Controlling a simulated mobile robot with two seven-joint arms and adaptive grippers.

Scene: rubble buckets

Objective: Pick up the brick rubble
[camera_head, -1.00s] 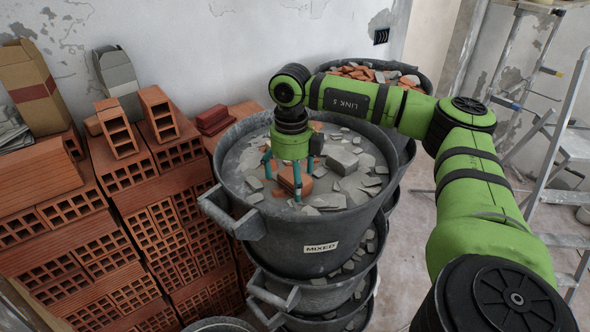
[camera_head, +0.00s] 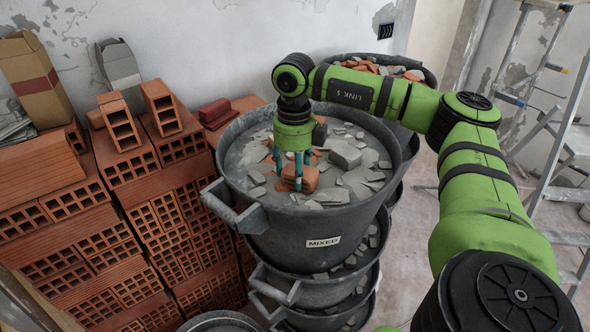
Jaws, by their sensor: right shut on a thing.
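The brick rubble (camera_head: 306,179) is an orange-red chunk in the bucket labelled MIXED (camera_head: 290,246), among grey rubble pieces (camera_head: 347,155). My right gripper (camera_head: 297,184) points down into this bucket, with its teal fingers closed on the brick chunk from both sides. The chunk is still at about the level of the surrounding rubble, and I cannot tell whether it touches the pieces below. My left gripper is not in view.
More buckets (camera_head: 310,290) are stacked under the mixed one. Another bucket holding orange and grey rubble (camera_head: 385,68) stands behind. Stacked hollow bricks (camera_head: 150,200) fill the left side along the wall. A stepladder (camera_head: 560,140) stands at the right, with bare floor before it.

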